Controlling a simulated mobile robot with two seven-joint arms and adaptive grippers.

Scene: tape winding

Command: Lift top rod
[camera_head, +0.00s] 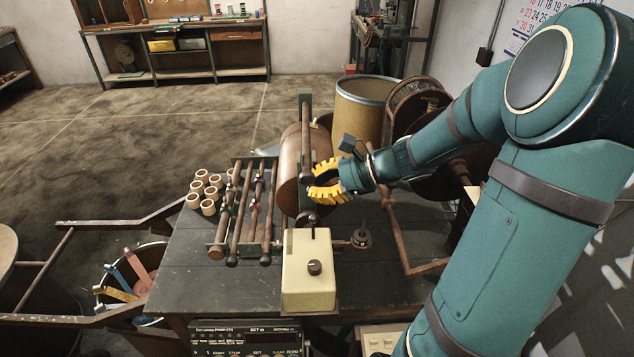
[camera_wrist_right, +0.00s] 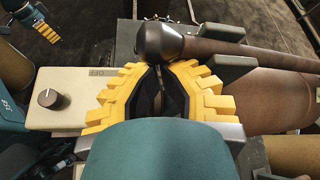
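The top rod is a long brown rod (camera_head: 306,130) lying along the top of the copper-coloured roller (camera_head: 289,170). In the right wrist view the rod (camera_wrist_right: 235,52) runs off to the right from a dark rounded knob (camera_wrist_right: 158,43). My right gripper (camera_head: 319,181) has yellow toothed fingers spread apart on the roller's right side. In the wrist view its fingertips (camera_wrist_right: 162,70) are just short of the knob, with an empty gap between them; contact is unclear. My left gripper (camera_wrist_right: 48,24) shows only small at the upper left of the wrist view.
A cream control box (camera_head: 309,270) with a dark knob stands in front of the roller. Several parallel rods in a rack (camera_head: 246,212) and small tan rings (camera_head: 208,190) are to its left. A drum (camera_head: 362,108) stands behind. The bench's front-left top (camera_head: 190,280) is clear.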

